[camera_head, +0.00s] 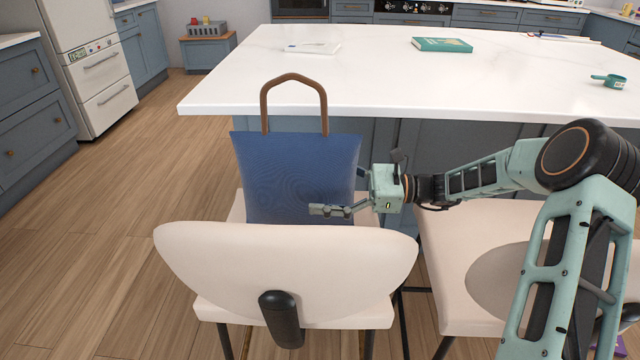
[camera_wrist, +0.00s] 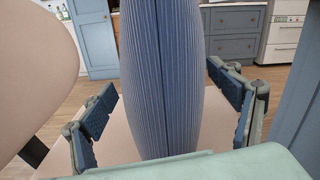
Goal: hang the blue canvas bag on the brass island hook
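The blue canvas bag (camera_head: 290,178) stands upright on the seat of a cream chair, its brown handle loop (camera_head: 293,80) raised. The chair's back hides its lower part. My gripper (camera_head: 336,196) is at the bag's right side, one finger on the near side and the other partly hidden behind the bag. In the wrist view the bag (camera_wrist: 162,75) stands edge-on between the two open fingers (camera_wrist: 165,100). Gaps show, so the fingers do not appear to be closed on it. I cannot make out the brass hook in either view.
The white-topped island (camera_head: 400,80) stands just beyond the bag. The chair back (camera_head: 285,262) is in front; a second chair (camera_head: 455,265) is at right. The left floor is clear.

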